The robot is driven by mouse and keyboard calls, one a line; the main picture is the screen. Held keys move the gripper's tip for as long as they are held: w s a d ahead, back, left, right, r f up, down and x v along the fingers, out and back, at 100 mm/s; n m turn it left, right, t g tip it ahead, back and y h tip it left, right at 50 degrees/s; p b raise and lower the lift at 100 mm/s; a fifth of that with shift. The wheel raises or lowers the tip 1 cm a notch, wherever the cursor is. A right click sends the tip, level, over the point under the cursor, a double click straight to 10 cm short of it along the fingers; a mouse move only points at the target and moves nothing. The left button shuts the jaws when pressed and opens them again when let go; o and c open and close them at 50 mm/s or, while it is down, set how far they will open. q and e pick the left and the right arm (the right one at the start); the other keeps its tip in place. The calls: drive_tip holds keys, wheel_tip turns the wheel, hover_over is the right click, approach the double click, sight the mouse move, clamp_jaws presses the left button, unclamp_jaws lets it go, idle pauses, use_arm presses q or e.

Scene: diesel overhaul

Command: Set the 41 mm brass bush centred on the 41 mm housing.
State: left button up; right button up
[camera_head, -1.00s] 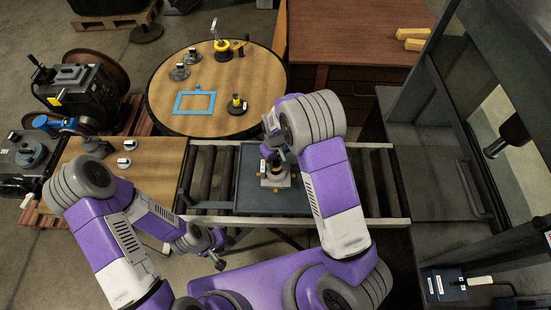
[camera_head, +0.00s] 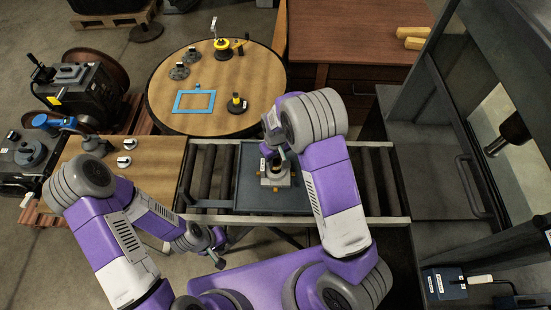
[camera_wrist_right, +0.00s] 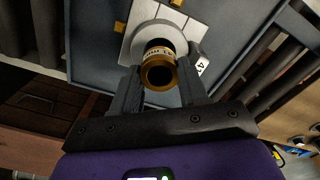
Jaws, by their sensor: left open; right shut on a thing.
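The brass bush (camera_wrist_right: 158,70) is a gold ring with dark lettering, held between the fingers of my right gripper (camera_wrist_right: 159,86). In the right wrist view it lies in front of the housing (camera_wrist_right: 139,46), a pale block with a round grey boss. The bush overlaps the boss; I cannot tell whether it touches it or is exactly centred. In the head view the housing (camera_head: 275,182) sits on the blue-grey tray, with my right gripper (camera_head: 273,158) over it. My left gripper (camera_head: 219,257) is open and empty, low in front of the conveyor.
The tray (camera_head: 250,200) rests on a roller conveyor (camera_head: 370,180). A round table (camera_head: 215,75) behind holds a blue frame (camera_head: 194,101) and several small fixtures. A wooden bench (camera_head: 150,190) stands at left. A dark press-like machine (camera_head: 450,150) stands at right.

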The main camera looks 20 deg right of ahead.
drive_tip(key=shift+f, duration=0.3)
idle(0.4)
drive_tip(key=shift+f+b, duration=0.75)
drive_tip(key=shift+b, duration=0.1)
drive_tip(key=shift+f+b, duration=0.4)
drive_tip(key=o, duration=1.5)
drive_tip(key=shift+r, duration=0.1)
wheel_tip(320, 180, up, 9)
drive_tip(key=p, duration=0.6)
